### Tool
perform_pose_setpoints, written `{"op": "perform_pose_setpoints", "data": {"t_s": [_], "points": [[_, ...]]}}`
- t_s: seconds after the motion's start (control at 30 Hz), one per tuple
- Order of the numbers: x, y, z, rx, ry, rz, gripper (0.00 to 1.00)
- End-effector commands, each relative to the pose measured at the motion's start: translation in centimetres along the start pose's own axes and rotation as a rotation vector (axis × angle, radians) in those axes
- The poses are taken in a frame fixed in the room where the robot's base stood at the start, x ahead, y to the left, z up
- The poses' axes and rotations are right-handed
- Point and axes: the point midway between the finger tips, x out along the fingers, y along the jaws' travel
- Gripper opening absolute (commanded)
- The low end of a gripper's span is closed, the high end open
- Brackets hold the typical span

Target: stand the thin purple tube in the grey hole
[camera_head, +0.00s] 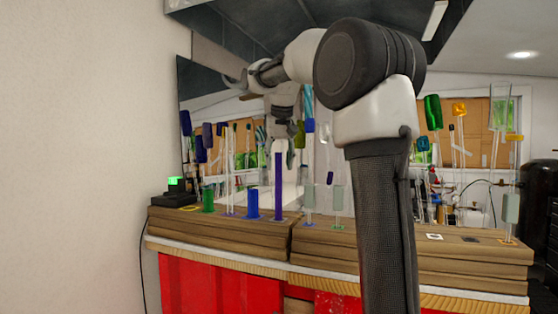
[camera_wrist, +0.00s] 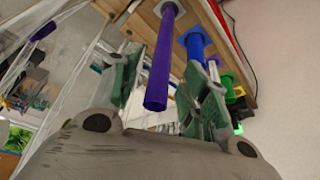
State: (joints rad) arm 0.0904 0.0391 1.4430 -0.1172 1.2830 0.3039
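My gripper (camera_head: 284,148) is at the tube's top end, pointing down. In the wrist view my gripper (camera_wrist: 164,88) is open, with one finger on each side of the tube and gaps visible between.
A green tube (camera_head: 208,200) and a short blue tube (camera_head: 252,204) stand left of the purple one. Clear glass rods (camera_head: 309,190) stand to its right. A tall clear rod (camera_head: 510,200) stands at the far right. A white square (camera_head: 434,237) lies beside the grey one.

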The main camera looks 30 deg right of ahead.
Motion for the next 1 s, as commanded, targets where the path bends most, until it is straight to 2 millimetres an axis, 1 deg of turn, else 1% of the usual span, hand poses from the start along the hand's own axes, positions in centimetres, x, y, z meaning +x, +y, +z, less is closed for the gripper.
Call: {"op": "perform_pose_setpoints", "data": {"t_s": [0.17, 0.27, 0.37, 0.6, 0.7, 0.83, 1.0], "points": [[-0.1, 0.0, 0.0, 0.0, 0.0, 0.0, 0.45], [-0.9, 0.0, 0.0, 0.0, 0.001, 0.0, 0.45], [-2.6, 0.0, -0.1, 0.0, 0.003, -0.001, 0.45], [-8.0, 0.0, -0.1, 0.0, 0.004, -0.001, 0.45], [-9.8, 0.0, -0.1, 0.0, 0.002, -0.001, 0.45], [-11.3, 0.0, -0.1, 0.0, 0.001, 0.0, 0.45], [-12.0, 0.0, 0.0, 0.0, 0.0, 0.0, 0.45]]}}
